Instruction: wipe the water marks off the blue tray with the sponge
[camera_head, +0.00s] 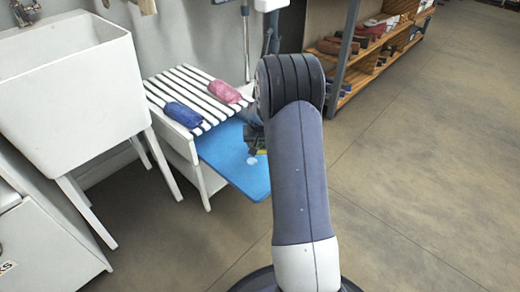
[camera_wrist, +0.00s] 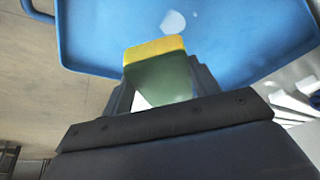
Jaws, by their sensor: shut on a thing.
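The blue tray (camera_head: 222,157) sticks out from a white slatted stand in the head view and fills the upper part of the wrist view (camera_wrist: 100,30). A pale round water mark (camera_wrist: 173,22) shows on its surface; it also shows in the head view (camera_head: 252,161). My gripper (camera_wrist: 160,88) is shut on a yellow and green sponge (camera_wrist: 158,70) over the tray, close to the mark. I cannot tell whether the sponge touches the tray. In the head view my arm hides part of the tray's right side and most of the gripper.
The white slatted stand (camera_head: 187,88) holds a blue bundle (camera_head: 183,115) and a pink bundle (camera_head: 223,91) above the tray. A white sink (camera_head: 70,80) stands at left. A wooden shoe shelf (camera_head: 375,55) is at the back right. The floor at right is clear.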

